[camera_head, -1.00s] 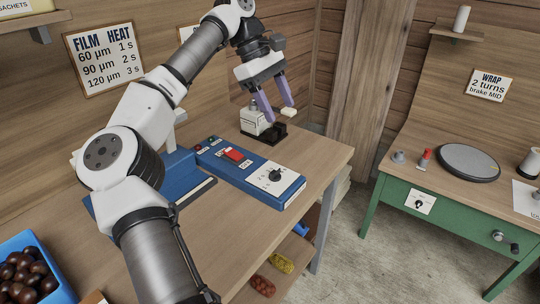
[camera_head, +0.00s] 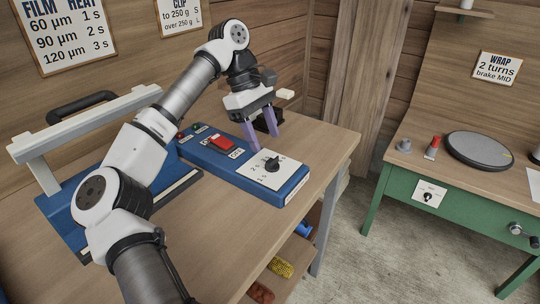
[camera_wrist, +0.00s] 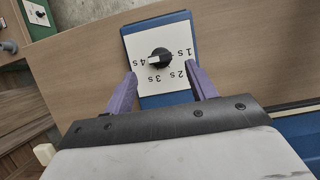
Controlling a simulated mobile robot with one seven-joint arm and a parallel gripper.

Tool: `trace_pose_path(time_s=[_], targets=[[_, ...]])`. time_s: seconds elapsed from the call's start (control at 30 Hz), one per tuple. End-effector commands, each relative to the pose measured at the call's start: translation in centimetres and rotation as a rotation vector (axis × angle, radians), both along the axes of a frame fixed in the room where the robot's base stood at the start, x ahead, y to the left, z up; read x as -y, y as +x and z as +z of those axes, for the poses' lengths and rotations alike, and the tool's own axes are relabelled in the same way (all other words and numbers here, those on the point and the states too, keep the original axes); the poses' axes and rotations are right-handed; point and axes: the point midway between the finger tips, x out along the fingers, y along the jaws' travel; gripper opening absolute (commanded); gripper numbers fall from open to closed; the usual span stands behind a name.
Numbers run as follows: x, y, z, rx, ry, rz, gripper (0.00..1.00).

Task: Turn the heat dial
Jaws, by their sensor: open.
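The heat dial (camera_head: 271,164) is a black knob on a white plate at the near end of the blue sealer's control box (camera_head: 225,166). In the wrist view the dial (camera_wrist: 160,57) sits amid printed marks from 1s to 4s, upside down. Its white pointer bar lies toward the left, on the 4s side. My gripper (camera_head: 267,147) hangs just above the box, behind the dial in the head view. It is open and empty. In the wrist view its purple fingers (camera_wrist: 161,73) stand on either side of the dial's lower area, apart from the knob.
A red switch (camera_head: 222,143) sits on the same box. The sealer's pale arm with black handle (camera_head: 82,104) stands to the left. A FILM HEAT sign (camera_head: 70,35) pairs 60, 90 and 120 µm with 1, 2 and 3 s. A green table (camera_head: 440,185) stands at right.

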Motion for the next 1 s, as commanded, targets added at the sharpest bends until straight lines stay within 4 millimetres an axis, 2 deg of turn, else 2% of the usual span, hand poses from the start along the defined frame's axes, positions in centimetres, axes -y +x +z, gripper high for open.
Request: trace_pose_path(time_s=[0.1,0.3,0.7,1.0], targets=[[0.7,-0.5,-2.1,-0.002,-0.001,-0.002,0.56],[1.4,-1.0,-4.2,-0.001,0.001,0.000,0.56],[1.6,-1.1,-4.8,-0.001,0.001,0.000,0.55],[1.6,-1.1,-4.8,-0.001,0.001,0.000,0.16]])
